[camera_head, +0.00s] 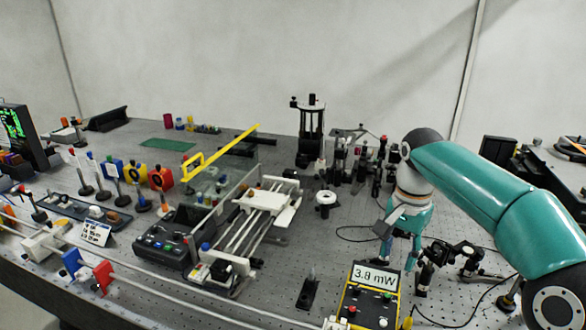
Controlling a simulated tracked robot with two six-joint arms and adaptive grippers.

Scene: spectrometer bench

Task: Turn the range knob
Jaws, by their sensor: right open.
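A yellow and black meter (347,312) stands at the front of the bench, with a display reading 3.8 mW. Small knobs or buttons show on its face, including a red one (352,310) and a pale one (383,322). I cannot tell which of them is the range knob. My right gripper (398,262) points down just behind the meter's display in the picture, open and empty. It appears apart from the knobs. My left gripper is out of view.
A dark control box (163,243) and a white rail stage (262,212) stand left of the meter. A small black post (308,290) stands close to its left. Black optic mounts (455,258) and loose cables lie to the right.

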